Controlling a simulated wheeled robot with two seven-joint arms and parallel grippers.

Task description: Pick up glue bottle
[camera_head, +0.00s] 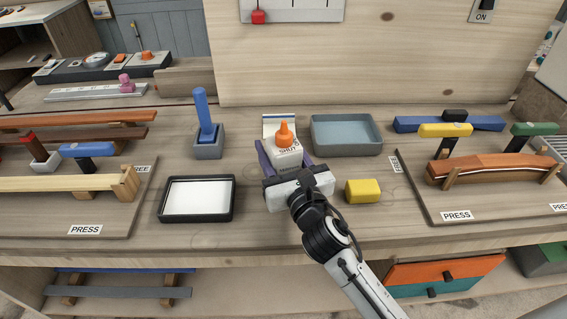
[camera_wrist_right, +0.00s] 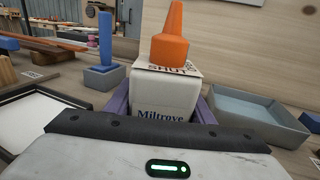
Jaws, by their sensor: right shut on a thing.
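The glue bottle (camera_head: 288,155) is white with an orange nozzle cap and stands upright near the middle of the workbench. My right gripper (camera_head: 284,160) is shut on it, with a purple finger on each side of its body. In the right wrist view the bottle (camera_wrist_right: 166,92) fills the middle, with printed lettering on its front, and the fingers of the gripper (camera_wrist_right: 165,108) flank it. Its lower part is hidden behind the gripper body. I cannot tell whether its base touches the bench. My left gripper is not in view.
A black-rimmed white tray (camera_head: 197,198) lies left of the bottle, and a blue-grey tray (camera_head: 346,146) lies behind right. A yellow block (camera_head: 363,191) sits close right of my gripper. A blue handle stands in a grey holder (camera_head: 208,142). Press boards with clamped wood flank both sides.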

